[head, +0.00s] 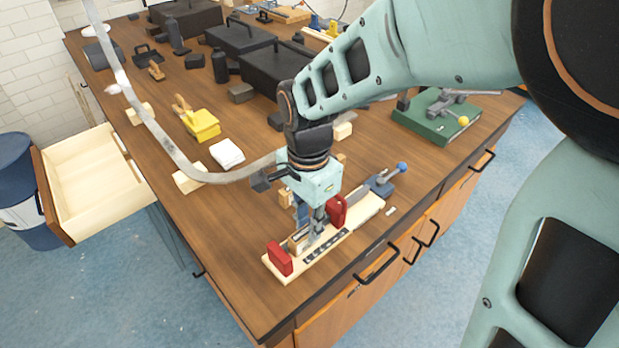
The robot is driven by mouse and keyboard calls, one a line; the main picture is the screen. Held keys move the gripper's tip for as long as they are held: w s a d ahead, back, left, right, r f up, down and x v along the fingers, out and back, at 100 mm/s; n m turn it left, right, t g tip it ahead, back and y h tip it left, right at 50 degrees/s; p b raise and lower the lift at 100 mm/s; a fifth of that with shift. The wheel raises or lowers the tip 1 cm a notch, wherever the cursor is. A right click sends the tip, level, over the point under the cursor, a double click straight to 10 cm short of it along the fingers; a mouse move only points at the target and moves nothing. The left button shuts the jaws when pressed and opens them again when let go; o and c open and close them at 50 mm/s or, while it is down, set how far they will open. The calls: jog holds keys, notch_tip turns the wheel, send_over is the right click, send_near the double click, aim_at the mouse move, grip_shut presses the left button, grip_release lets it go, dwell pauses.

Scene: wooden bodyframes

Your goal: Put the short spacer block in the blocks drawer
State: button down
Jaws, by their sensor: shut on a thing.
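My gripper (314,232) points down over a pale wooden fixture board (284,276) near the front edge of the workbench. It is shut on a small pale wooden block (298,242), which looks like the short spacer block. The block sits low, at the board, between two red blocks; my fingers partly hide it, and I cannot tell whether it still touches the board. An open, light wooden drawer (92,205) sticks out at the left side of the bench, and it looks empty. I cannot read any label on it.
Red blocks (279,258) stand on the board close to my fingers, with a blue-handled clamp (384,180) to the right. A curved grey strip (165,145) arches over the bench's left part. A blue bin (28,220) stands beside the drawer.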

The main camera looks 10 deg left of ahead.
jog(key=shift+r+p, duration=1.3)
jog(key=shift+r, duration=0.75)
